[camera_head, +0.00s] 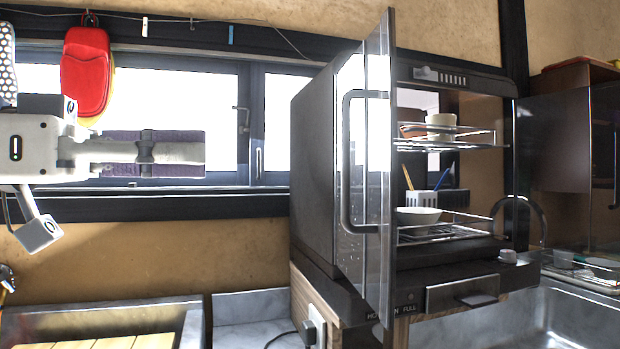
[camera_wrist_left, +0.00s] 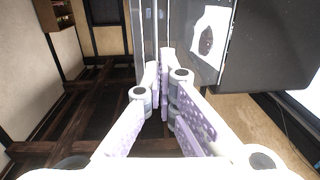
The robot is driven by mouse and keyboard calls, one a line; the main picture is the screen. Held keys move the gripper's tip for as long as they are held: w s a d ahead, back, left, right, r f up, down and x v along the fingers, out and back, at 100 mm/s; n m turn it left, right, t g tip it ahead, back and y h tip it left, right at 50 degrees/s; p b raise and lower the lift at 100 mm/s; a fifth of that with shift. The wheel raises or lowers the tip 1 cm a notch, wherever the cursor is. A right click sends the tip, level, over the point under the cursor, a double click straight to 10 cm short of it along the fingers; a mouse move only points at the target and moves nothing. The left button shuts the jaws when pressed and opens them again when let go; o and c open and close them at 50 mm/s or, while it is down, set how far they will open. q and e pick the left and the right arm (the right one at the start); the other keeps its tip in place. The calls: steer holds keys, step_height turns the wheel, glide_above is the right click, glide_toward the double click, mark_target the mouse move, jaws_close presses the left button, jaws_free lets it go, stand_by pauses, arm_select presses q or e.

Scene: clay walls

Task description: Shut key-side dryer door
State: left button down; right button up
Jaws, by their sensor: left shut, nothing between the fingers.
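The dish dryer (camera_head: 325,150) is a dark cabinet on a counter, with its open front facing right. Its clear glass door (camera_head: 378,210) with a dark bar handle (camera_head: 347,165) stands swung open toward me. My left gripper (camera_head: 203,152) is shut and empty, left of the dryer and apart from it in the head view. In the left wrist view its closed fingertips (camera_wrist_left: 162,68) point toward an upright glass panel (camera_wrist_left: 180,35), apparently the door; whether they touch is unclear. I cannot make out any key. My right gripper is not in view.
Bowls (camera_head: 418,215) and cups (camera_head: 441,122) stand on wire racks inside the dryer. A red mitt (camera_head: 86,68) hangs by the window. Another dark cabinet (camera_head: 555,140) stands right, above a metal sink (camera_head: 570,315). The space between my left gripper and the dryer looks clear.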

mark_target(343, 169)
arm_select(q)
steer(key=x, duration=1.3)
steer(key=shift+d+p, duration=0.35)
steer(key=shift+d, duration=0.05)
steer(key=shift+f, duration=0.15)
